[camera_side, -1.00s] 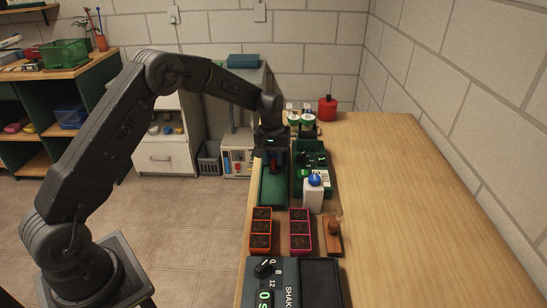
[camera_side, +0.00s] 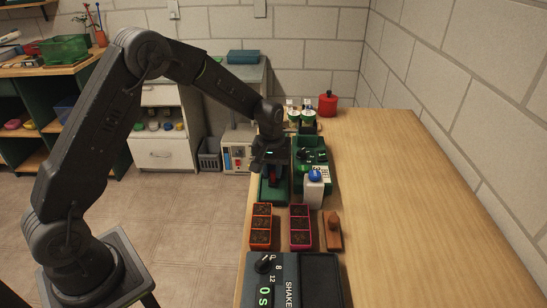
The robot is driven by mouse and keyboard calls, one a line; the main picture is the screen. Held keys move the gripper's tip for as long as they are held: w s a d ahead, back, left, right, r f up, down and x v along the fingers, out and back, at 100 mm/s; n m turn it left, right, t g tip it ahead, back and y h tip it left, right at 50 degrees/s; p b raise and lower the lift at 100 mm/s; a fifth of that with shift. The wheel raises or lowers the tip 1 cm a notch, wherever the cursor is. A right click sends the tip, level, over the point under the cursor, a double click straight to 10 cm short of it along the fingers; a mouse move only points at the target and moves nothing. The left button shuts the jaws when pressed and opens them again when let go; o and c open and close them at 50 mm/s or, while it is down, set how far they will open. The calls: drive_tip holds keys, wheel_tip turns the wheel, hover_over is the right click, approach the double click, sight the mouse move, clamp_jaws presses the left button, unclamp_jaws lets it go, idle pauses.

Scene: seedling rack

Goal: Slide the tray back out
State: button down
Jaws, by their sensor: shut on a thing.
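A long green tray (camera_side: 274,193) lies along the left edge of the wooden bench, its near end showing. My gripper (camera_side: 272,176) points down over it and covers its middle and far part. The gripper is shut on a small dark and red thing (camera_side: 272,170) low between its fingers. I cannot tell whether this is part of the tray or apart from it.
A green case (camera_side: 311,152) and a white bottle with a blue cap (camera_side: 314,190) stand close on the right. Soil-filled pots (camera_side: 261,225) and a shaker (camera_side: 292,281) are nearer. White-and-green jars (camera_side: 293,116) and a red canister (camera_side: 327,105) stand behind. The bench's right side is clear.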

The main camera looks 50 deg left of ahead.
drive_tip(key=s+d, duration=0.4)
drive_tip(key=shift+s+d, duration=0.1)
drive_tip(key=shift+d, duration=0.05)
drive_tip(key=c, duration=1)
unclamp_jaws()
drive_tip(key=shift+r, duration=0.1)
drive_tip(key=r, duration=1.3)
drive_tip(key=shift+s+a+r, duration=0.15)
drive_tip(key=shift+a+r, duration=0.15)
drive_tip(key=shift+r, duration=0.05)
